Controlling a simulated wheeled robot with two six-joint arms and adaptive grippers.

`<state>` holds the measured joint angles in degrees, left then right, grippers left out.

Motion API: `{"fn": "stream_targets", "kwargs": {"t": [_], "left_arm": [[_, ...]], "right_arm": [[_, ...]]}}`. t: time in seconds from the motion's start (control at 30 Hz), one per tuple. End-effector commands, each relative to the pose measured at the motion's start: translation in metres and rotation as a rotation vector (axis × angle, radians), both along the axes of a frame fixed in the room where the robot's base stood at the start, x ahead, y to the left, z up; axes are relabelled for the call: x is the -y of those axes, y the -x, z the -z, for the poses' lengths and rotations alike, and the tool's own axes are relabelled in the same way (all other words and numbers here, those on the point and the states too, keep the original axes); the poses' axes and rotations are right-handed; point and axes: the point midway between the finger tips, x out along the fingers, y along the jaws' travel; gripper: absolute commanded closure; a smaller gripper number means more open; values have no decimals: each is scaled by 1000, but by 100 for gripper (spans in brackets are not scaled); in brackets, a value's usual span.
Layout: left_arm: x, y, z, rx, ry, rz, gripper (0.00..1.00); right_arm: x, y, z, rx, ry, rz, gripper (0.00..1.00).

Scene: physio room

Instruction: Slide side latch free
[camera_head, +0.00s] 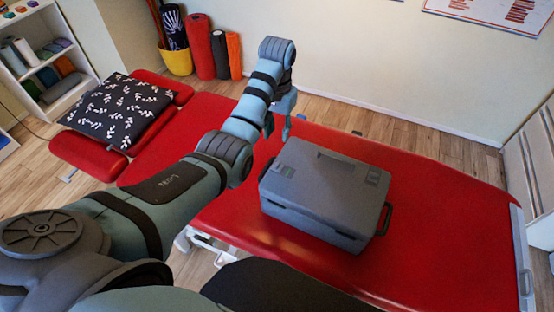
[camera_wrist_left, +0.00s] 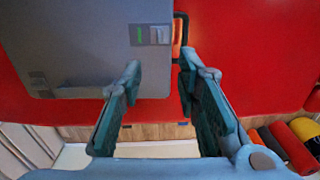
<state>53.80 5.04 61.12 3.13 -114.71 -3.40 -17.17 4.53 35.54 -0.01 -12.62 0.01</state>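A grey case (camera_head: 322,191) lies flat on the red treatment table (camera_head: 440,255). A small latch-like fitting with a green mark sits on its lid near the left end (camera_head: 287,170); in the left wrist view it shows near the case edge (camera_wrist_left: 150,36). A second fitting (camera_head: 373,177) is near the lid's right end. A dark handle (camera_wrist_left: 182,38) sticks out from the case end beside the first fitting. My left gripper (camera_head: 278,131) is open and empty, above the case's left end. In the left wrist view its fingers (camera_wrist_left: 161,66) are apart. My right gripper is not visible.
A black patterned cushion (camera_head: 117,108) lies at the table's far left end. Rolled mats (camera_head: 200,47) and a yellow bin (camera_head: 177,61) stand by the wall. A shelf (camera_head: 43,62) is at the far left. The table right of the case is clear.

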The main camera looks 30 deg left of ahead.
Motion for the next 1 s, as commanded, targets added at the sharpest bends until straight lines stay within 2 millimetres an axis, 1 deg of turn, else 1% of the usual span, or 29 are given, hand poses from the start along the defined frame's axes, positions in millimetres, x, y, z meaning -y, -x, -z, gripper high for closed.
{"fn": "stream_targets", "kwargs": {"t": [0.07, 0.17, 0.2, 0.27, 0.3, 0.5, 0.6, 0.73, 0.93, 0.97, 1.0], "left_arm": [[1, -2, 0, -9, 4, 1, 70], [1, -1, 19, -10, 4, 2, 70], [1, -1, 30, -10, 4, 1, 70], [1, -1, 44, -13, 4, 2, 70], [1, 0, 56, -12, 4, 1, 70], [1, -1, 112, -9, 3, 1, 70], [0, -1, 130, -7, 3, 1, 70], [0, -1, 139, -5, 3, 1, 70], [0, -2, 138, -4, 3, 1, 70], [0, -2, 138, -4, 3, 1, 72], [0, -2, 138, -4, 3, 1, 78]], "right_arm": [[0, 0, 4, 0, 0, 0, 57], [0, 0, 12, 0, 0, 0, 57], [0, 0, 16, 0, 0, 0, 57], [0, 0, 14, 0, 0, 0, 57], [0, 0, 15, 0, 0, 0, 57], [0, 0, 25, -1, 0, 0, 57], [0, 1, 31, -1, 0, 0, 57], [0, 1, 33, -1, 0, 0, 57], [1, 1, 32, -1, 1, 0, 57], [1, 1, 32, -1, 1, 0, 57], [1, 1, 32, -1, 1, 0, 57]]}}
